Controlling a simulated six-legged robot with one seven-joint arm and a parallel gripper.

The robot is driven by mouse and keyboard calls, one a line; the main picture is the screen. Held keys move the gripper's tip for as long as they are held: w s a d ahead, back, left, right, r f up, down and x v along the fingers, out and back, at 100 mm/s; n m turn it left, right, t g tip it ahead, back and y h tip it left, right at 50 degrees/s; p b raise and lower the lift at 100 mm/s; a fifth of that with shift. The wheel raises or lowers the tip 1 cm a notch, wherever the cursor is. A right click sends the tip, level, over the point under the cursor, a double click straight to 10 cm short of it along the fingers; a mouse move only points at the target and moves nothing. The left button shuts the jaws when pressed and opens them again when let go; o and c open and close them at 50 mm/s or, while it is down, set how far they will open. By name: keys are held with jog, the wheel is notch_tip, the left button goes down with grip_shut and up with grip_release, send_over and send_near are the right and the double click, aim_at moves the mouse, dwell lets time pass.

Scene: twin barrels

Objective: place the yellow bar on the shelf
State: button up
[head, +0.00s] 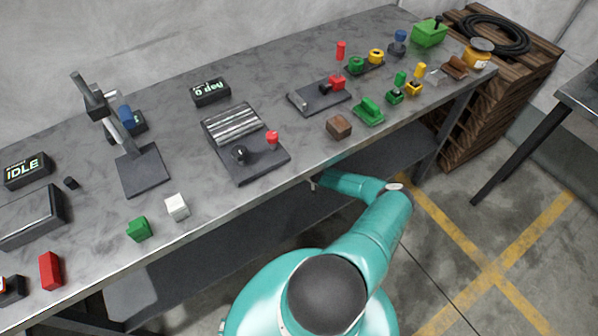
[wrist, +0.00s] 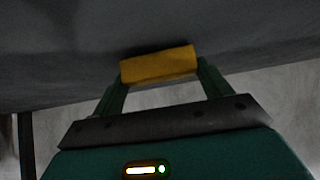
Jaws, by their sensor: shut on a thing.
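In the wrist view the yellow bar (wrist: 158,64) lies crosswise between the two fingers of my gripper (wrist: 160,72), which is shut on it. A dark grey surface fills the picture above and behind the bar; I cannot tell whether the bar touches it. In the head view my teal arm reaches under the front edge of the workbench, and the gripper and the bar are hidden there. The shelf (head: 262,222) is the dark board below the bench top, partly covered by my arm.
The workbench top (head: 270,90) carries several blocks and devices, among them a red block (head: 50,270), a green block (head: 139,229), a white cube (head: 177,207) and a brown block (head: 339,127). Wooden crates (head: 490,100) stand at the right end. A bench leg (head: 425,155) stands right of my arm.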

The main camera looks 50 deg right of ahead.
jog(key=shift+f, duration=0.15)
jog(key=o, duration=1.4)
jog(key=shift+f, duration=0.1)
jog(key=v, duration=1.2)
